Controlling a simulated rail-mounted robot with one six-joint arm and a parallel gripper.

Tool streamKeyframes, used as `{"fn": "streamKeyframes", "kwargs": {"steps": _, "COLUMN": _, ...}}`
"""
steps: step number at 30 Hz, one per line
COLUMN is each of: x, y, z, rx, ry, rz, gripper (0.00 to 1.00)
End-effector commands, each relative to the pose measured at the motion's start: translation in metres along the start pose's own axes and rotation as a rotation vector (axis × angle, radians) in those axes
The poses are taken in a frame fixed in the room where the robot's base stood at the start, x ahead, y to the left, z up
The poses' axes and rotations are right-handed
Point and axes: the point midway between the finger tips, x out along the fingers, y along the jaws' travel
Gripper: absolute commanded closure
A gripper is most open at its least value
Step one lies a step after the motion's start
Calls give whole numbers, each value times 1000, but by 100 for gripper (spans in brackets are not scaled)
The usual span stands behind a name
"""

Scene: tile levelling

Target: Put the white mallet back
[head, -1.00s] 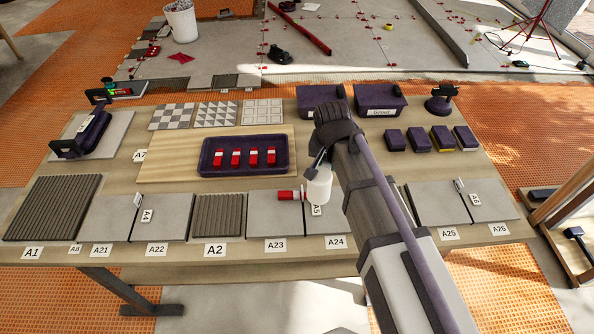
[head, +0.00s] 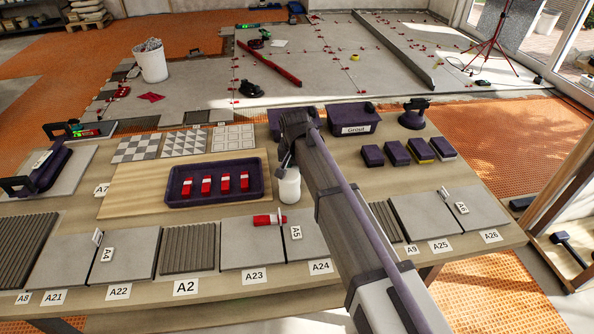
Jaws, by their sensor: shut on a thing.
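My gripper (head: 289,158) is at the end of the arm that reaches in over the middle of the table, and it is shut. The white mallet's pale cylindrical head (head: 289,188) hangs under it, just right of the purple tray. The mallet's handle and the fingertips are mostly hidden by my arm and wrist. The head looks raised above the tabletop, but the exact gap cannot be told. A rack (head: 587,232) stands at the right edge with a dark-headed mallet (head: 570,246) on it.
The purple tray (head: 177,198) with several red-and-white pieces lies on a wooden board. A red-and-white tool (head: 268,220) lies on the grey tiles near label A5. The purple Grout box (head: 352,122) stands behind my wrist, with several dark blocks (head: 397,153) to the right.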

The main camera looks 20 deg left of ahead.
Motion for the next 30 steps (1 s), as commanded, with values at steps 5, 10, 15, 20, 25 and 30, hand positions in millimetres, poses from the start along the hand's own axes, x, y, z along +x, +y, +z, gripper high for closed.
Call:
{"fn": "streamKeyframes", "kwargs": {"steps": 5, "x": 2, "y": 0, "z": 1, "rx": 0, "ry": 0, "rz": 0, "gripper": 100}}
{"fn": "streamKeyframes", "kwargs": {"steps": 10, "x": 2, "y": 0, "z": 1, "rx": 0, "ry": 0, "rz": 0, "gripper": 62}}
{"fn": "streamKeyframes", "kwargs": {"steps": 15, "x": 2, "y": 0, "z": 1, "rx": 0, "ry": 0, "rz": 0, "gripper": 49}}
{"fn": "streamKeyframes", "kwargs": {"steps": 20, "x": 2, "y": 0, "z": 1, "rx": 0, "ry": 0, "rz": 0, "gripper": 49}}
{"fn": "streamKeyframes", "kwargs": {"steps": 25, "x": -10, "y": 0, "z": 0, "rx": 0, "ry": 0, "rz": 0, "gripper": 49}}
{"fn": "streamKeyframes", "kwargs": {"steps": 30, "x": -47, "y": 1, "z": -1, "rx": 0, "ry": 0, "rz": 0, "gripper": 49}}
